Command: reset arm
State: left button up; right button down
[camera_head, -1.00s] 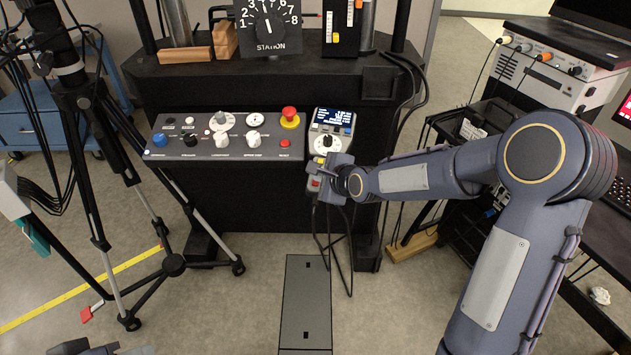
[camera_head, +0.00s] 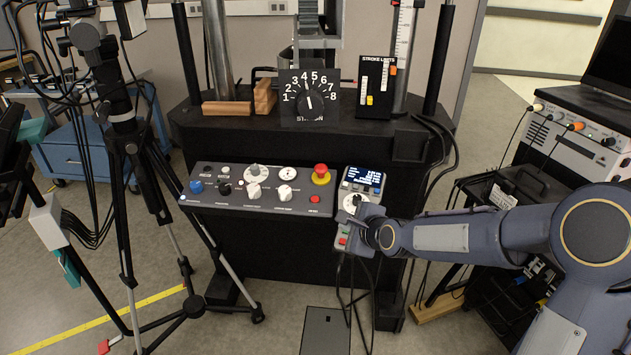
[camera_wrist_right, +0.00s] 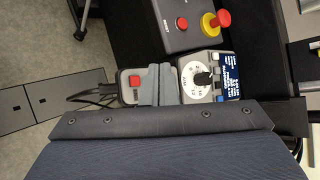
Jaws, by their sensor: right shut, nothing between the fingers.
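My right gripper (camera_head: 362,226) is shut and empty. It is just in front of the handheld control unit (camera_head: 361,184), which has a lit screen, blue keys and a dial with a black knob. In the right wrist view the grey fingers (camera_wrist_right: 156,84) lie between that unit (camera_wrist_right: 209,78) and a small grey part with a red button (camera_wrist_right: 134,81). I cannot tell whether the fingers touch either. My left gripper is not in view.
A grey control panel (camera_head: 258,190) with knobs and a red emergency button (camera_head: 321,174) is left of the unit. A station dial (camera_head: 308,96) stands above. A tripod (camera_head: 140,180) is at left, an equipment cart (camera_head: 520,190) at right. Cables hang below the gripper.

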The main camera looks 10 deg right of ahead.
jog(key=s+d+r+n+g+p, duration=0.1)
jog(key=s+d+r+n+p, duration=0.1)
jog(key=s+r+n, duration=0.4)
jog(key=s+d+r+n+g+p, duration=0.1)
jog(key=s+d+r+n+p, duration=0.2)
jog(key=s, duration=0.5)
jog(key=s+a+r+n+g+p, duration=0.1)
jog(key=s+n, duration=0.4)
jog(key=s, duration=0.5)
jog(key=s+a+r+n+g+p, duration=0.1)
jog(key=s+n, duration=0.4)
jog(key=s, duration=0.5)
jog(key=shift+s+r+g+p, duration=0.15)
jog(key=shift+r+g+p, duration=0.6)
jog(key=shift+p, duration=0.4)
